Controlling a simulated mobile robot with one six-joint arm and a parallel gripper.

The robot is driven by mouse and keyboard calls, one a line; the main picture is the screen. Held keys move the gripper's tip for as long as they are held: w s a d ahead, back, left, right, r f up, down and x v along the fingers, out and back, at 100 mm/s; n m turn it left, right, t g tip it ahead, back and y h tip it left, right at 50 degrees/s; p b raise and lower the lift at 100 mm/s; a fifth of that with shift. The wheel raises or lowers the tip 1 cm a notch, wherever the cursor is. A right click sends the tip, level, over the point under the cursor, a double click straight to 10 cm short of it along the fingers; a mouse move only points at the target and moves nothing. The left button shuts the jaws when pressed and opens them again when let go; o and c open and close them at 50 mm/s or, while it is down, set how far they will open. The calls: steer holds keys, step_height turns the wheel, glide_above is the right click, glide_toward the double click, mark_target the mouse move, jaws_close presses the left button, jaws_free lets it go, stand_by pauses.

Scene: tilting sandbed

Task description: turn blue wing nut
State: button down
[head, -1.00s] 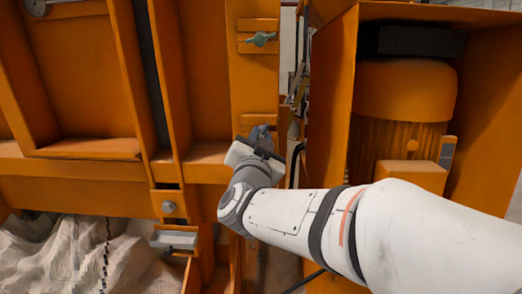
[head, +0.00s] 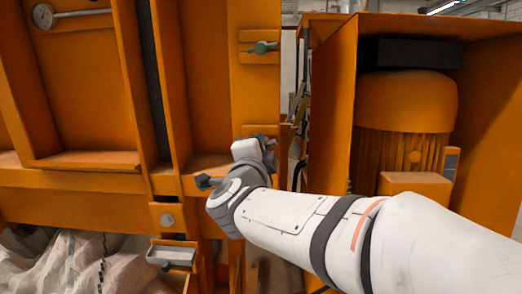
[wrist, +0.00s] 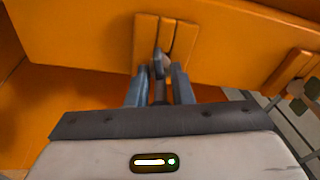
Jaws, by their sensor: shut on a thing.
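The blue wing nut (wrist: 158,62) shows in the wrist view as a grey-blue wing standing in front of a slotted orange plate. My gripper (wrist: 159,78) is shut on it, with one finger on each side. In the head view my gripper (head: 264,143) is at the orange upright, and its body and wrist hide most of the nut. A green wing nut (head: 262,48) sits higher on the same upright, its wings roughly level, apart from my gripper.
An orange housing with a ribbed motor (head: 405,110) stands close on the right, beyond a narrow gap. A grey metal block (head: 172,254) sticks out below left, above pale sand (head: 75,265). A round gauge (head: 43,16) is at the top left.

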steer(key=shift+m, duration=0.4)
steer(key=c, duration=1.3)
jaws_free()
steer(key=shift+p+v, duration=1.1)
steer(key=shift+v, duration=2.85)
